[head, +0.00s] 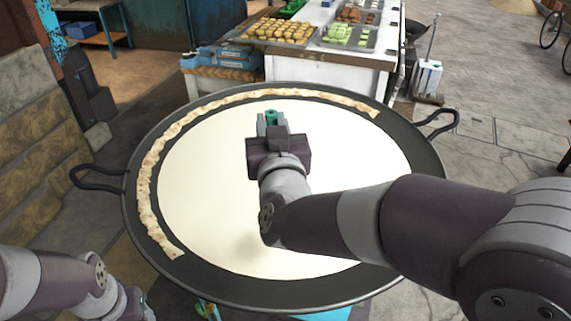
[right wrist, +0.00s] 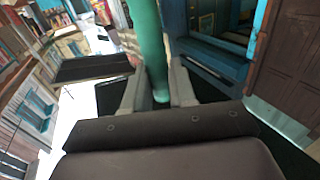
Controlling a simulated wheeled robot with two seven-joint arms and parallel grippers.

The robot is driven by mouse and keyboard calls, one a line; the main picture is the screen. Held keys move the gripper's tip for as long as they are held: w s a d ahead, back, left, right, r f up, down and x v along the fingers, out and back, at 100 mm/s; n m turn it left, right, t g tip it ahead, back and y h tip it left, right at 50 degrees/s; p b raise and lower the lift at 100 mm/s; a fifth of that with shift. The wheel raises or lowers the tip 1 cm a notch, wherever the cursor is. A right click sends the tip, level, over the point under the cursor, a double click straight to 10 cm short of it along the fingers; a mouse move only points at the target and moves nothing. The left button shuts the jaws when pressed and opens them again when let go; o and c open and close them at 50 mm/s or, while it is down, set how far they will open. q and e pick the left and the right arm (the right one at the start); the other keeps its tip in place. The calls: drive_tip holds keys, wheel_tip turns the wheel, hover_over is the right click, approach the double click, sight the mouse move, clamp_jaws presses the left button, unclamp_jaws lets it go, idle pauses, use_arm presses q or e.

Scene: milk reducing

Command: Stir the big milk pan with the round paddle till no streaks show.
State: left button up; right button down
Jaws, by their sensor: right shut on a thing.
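The big milk pan (head: 128,215) is wide, dark and round, with a loop handle on each side. The milk (head: 205,190) in it looks smooth and cream-white; I see no clear streaks in the part that shows. My right gripper (head: 271,128) is above the milk, shut on the green handle (head: 271,117) of the paddle. The handle also stands between the fingers in the right wrist view (right wrist: 147,45). The round paddle head is hidden behind my gripper and arm. My left arm's end is low at the left, outside the pan; its fingers cannot be made out.
A browned, crusty strip (head: 147,190) lies along the pan's left and back inner wall. A white counter (head: 335,68) behind the pan bears trays of sweets (head: 280,30). Blue boxes (head: 215,57) stand at its left. Stone steps (head: 40,150) are at the left; paved floor is open at the right.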

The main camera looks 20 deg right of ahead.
drive_tip(key=s+a+p, duration=0.3)
drive_tip(key=s+p, duration=0.2)
drive_tip(key=s, duration=0.6)
drive_tip(key=s+a+p, duration=0.4)
drive_tip(key=s+p, duration=0.2)
drive_tip(key=s, duration=0.6)
drive_tip(key=shift+a, duration=0.2)
drive_tip(key=shift+f, duration=0.1)
